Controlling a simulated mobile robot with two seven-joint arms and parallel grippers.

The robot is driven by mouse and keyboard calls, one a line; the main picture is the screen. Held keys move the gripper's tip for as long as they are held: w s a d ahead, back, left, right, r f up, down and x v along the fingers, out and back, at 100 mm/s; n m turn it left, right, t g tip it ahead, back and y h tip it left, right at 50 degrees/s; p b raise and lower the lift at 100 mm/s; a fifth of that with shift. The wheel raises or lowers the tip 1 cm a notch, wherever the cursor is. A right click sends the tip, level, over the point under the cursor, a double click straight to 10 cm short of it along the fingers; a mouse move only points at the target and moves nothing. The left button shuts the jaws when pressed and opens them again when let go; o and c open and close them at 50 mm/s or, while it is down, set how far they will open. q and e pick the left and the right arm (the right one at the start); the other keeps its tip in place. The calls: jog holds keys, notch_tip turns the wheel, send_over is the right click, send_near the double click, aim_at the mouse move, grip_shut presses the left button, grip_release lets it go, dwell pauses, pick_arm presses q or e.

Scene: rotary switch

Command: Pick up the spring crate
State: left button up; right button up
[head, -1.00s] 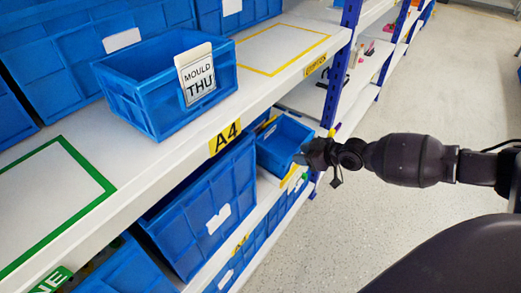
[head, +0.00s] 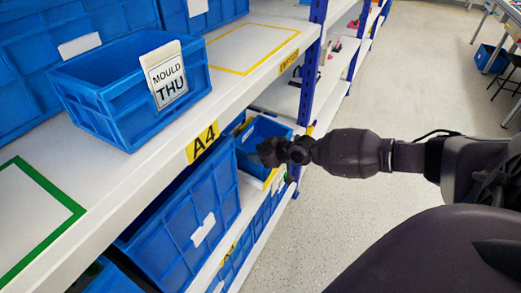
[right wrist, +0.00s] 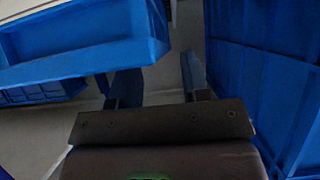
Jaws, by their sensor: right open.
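No label reading "spring" can be made out on any crate. A small open blue crate (head: 253,132) stands on the lower shelf beside the blue post. My right gripper (head: 268,152) overlaps its near side in the head view; contact cannot be told. In the right wrist view the right gripper (right wrist: 160,85) is open, with nothing seen between its fingers. A blue crate (right wrist: 90,45) is at upper left there, beyond the fingers. My left gripper is not in view.
A blue crate labelled "MOULD THU" (head: 130,100) stands on the upper shelf (head: 130,165). A large blue crate (head: 180,220) is below, left of the small crate. A large blue wall (right wrist: 262,85) stands close right in the wrist view. The floor (head: 400,100) at right is open.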

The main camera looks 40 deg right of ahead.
jog(key=shift+x, duration=1.2)
jog(key=shift+w+f, duration=0.1)
jog(key=shift+f, duration=0.05)
grip_shut()
